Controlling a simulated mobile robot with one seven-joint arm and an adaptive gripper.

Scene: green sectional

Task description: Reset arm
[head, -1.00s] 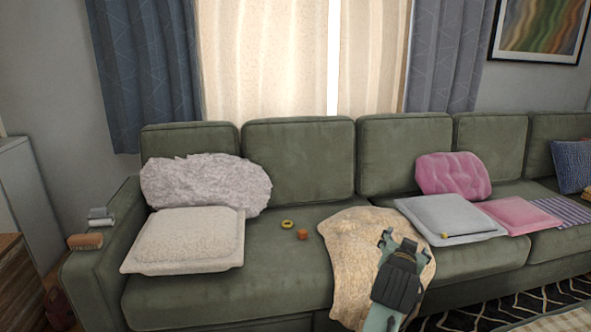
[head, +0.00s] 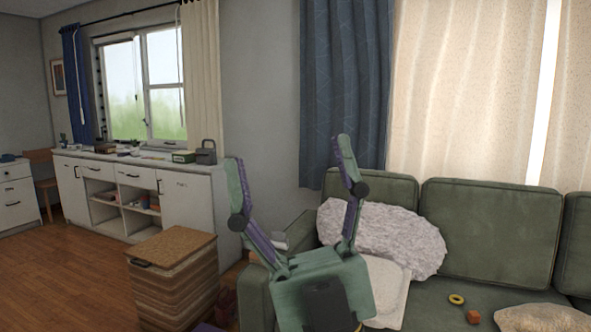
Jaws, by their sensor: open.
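My gripper (head: 292,150) is raised in the lower middle of the head view, its two fingers spread wide and pointing up. It is open, with nothing between the fingers. Its body covers the left arm of the green sofa (head: 488,228) and part of a beige cushion (head: 391,290). A fluffy pale pillow (head: 405,238) shows behind and right of the right finger.
A wicker basket with a wooden lid (head: 172,245) stands on the floor left of my gripper. A long white cabinet (head: 185,200) runs under the window. A yellow ring (head: 457,299) and an orange block (head: 473,317) lie on the sofa. Wooden floor is clear at lower left.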

